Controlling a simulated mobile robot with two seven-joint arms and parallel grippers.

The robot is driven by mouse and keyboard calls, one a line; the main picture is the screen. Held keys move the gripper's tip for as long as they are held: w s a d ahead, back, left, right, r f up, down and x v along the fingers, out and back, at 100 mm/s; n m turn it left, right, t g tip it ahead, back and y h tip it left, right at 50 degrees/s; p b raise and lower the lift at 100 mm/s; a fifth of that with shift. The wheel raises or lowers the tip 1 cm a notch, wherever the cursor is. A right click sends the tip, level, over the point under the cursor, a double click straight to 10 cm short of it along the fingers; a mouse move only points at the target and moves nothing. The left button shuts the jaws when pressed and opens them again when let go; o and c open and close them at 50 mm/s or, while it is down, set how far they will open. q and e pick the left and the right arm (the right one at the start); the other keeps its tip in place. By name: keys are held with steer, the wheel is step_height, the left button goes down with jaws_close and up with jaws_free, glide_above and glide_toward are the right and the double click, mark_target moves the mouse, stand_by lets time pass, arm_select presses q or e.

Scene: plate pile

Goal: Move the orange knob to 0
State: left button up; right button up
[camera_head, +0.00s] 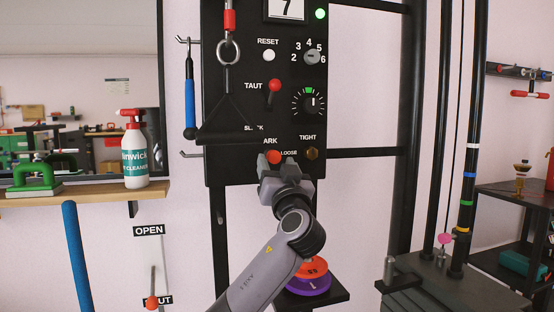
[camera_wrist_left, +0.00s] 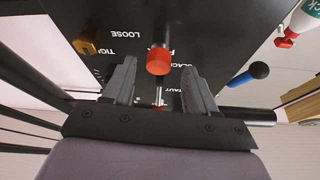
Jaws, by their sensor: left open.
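An orange knob (camera_head: 274,157) sticks out from the lower part of the black panel (camera_head: 225,165), by a partly hidden label ending in "ARK". In the left wrist view the orange knob (camera_wrist_left: 158,62) stands between my fingertips, with a gap on each side. My left gripper (camera_head: 278,168) is open in front of the panel's lower edge, and it also shows in the left wrist view (camera_wrist_left: 158,75). I see no readable 0 mark near the knob; the gripper and knob hide part of the panel. My right gripper is not in view.
A brass knob (camera_head: 312,153) sits close right of the gripper. Above are a red-tipped lever (camera_head: 274,86), a dial (camera_head: 309,103) and a hanging ring (camera_head: 228,51). A blue-handled tool (camera_head: 190,102) hangs left. Orange and purple discs (camera_head: 308,284) lie below my arm.

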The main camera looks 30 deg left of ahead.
mark_target(275, 159)
arm_select(q)
steer(key=shift+x, duration=2.1)
